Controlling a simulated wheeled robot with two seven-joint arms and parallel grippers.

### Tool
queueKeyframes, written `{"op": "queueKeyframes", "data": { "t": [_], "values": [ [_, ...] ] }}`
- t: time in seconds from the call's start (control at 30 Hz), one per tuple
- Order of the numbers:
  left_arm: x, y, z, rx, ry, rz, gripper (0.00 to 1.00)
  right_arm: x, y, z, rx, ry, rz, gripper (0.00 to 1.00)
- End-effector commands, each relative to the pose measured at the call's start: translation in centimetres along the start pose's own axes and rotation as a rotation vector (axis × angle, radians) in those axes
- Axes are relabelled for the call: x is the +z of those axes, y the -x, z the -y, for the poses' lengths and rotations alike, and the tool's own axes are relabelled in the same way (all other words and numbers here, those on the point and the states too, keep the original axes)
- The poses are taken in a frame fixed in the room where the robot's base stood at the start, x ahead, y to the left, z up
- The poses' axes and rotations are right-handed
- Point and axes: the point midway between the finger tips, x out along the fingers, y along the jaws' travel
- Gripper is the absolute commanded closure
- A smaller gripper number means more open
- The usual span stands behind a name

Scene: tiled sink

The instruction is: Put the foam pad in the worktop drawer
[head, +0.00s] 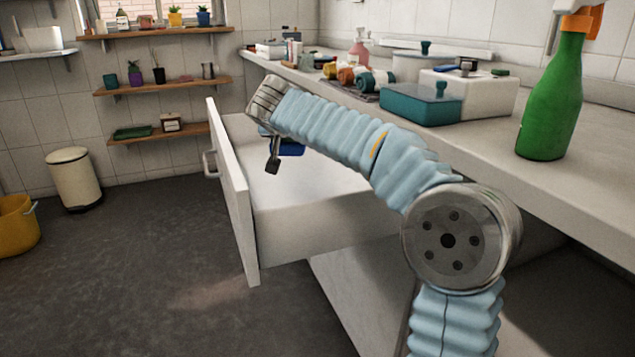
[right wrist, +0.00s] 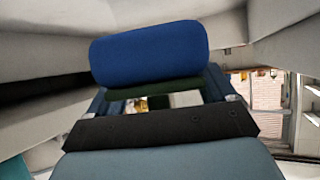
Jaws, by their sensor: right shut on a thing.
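The worktop drawer (head: 232,190) is pulled out below the worktop in the head view, with a white inside and a handle on its front. My right arm reaches over it from the right. My right gripper (head: 277,152) is over the open drawer and shut on the blue foam pad (head: 291,148), which is partly hidden by the gripper and arm. In the right wrist view the foam pad (right wrist: 150,54) fills the space at the gripper's end, blue with a dark green part below. I cannot tell whether the pad touches the drawer floor. My left gripper is not in view.
The worktop (head: 490,125) runs above the drawer on the right. It holds a green spray bottle (head: 552,105), a teal box (head: 420,104), a white box (head: 487,97) and several small items. A bin (head: 75,180) and yellow bucket (head: 17,226) stand left. The floor between is clear.

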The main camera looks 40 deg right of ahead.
Motion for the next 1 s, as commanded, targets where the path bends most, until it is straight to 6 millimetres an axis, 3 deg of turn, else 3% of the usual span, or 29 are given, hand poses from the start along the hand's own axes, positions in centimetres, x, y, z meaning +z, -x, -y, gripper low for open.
{"op": "queueKeyframes", "data": {
  "t": [0.2,0.53,1.0],
  "values": [
    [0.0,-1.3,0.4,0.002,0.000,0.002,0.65,4.0,-2.2,-0.1,0.001,0.002,0.001,0.48],
    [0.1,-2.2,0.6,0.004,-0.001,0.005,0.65,8.0,-4.4,-0.1,0.001,0.002,0.001,0.48],
    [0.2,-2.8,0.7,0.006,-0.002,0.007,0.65,8.8,-4.8,0.0,0.000,-0.001,0.000,0.48]
  ]
}}
